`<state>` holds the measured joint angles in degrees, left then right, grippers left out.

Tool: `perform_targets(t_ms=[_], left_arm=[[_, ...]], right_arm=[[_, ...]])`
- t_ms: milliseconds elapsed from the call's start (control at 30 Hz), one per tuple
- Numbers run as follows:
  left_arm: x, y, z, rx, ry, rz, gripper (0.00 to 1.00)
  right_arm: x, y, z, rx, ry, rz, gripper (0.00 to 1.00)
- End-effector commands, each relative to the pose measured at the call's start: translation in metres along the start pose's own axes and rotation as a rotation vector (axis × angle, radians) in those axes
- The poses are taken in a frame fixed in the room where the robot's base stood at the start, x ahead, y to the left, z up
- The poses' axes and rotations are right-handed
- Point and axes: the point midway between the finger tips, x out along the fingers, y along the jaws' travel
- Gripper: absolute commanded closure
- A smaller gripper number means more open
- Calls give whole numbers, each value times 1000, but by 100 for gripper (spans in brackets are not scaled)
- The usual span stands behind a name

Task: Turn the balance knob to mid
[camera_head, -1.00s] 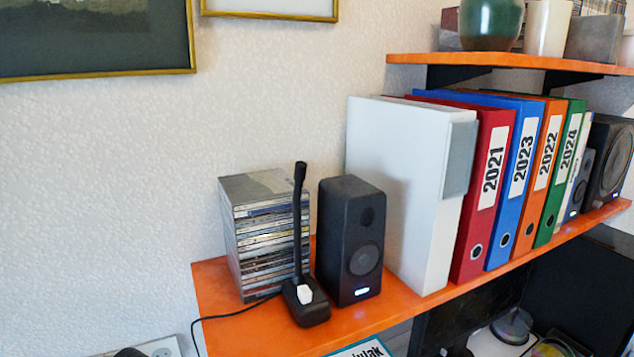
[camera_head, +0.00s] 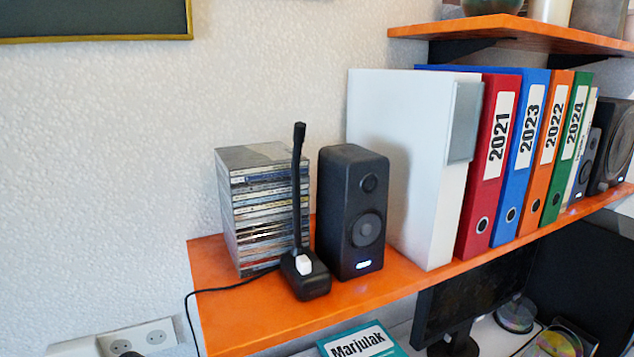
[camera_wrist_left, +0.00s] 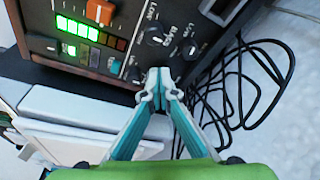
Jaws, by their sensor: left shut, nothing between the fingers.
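In the left wrist view, a dark wood-edged panel (camera_wrist_left: 105,62) at the top carries several black knobs. One knob (camera_wrist_left: 156,36) is at the top middle, and another knob (camera_wrist_left: 190,50) is to its right. The small, tilted lettering does not let me tell surely which is the balance knob or where its pointer stands. Contact cannot be told. Neither gripper shows in the head view.
Lit green bars (camera_wrist_left: 75,45) and an orange slider (camera_wrist_left: 99,12) sit on the panel's left. Black cables (camera_wrist_left: 245,90) loop at right. In the head view, an orange shelf (camera_head: 235,322) holds a CD stack (camera_head: 262,205), a black speaker (camera_head: 350,212) and binders (camera_head: 490,165).

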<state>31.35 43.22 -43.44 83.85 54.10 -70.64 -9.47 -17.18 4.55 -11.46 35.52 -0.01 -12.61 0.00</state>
Motion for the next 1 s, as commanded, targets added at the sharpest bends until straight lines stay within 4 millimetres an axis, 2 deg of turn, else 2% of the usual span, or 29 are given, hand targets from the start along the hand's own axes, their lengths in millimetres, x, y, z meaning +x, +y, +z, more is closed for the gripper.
perform_targets(t_ms=[733,1000], left_arm=[[1,0,-8,0,4,0,100],[0,-1,-8,-1,6,0,100]], right_arm=[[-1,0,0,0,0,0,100],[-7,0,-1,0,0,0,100]])
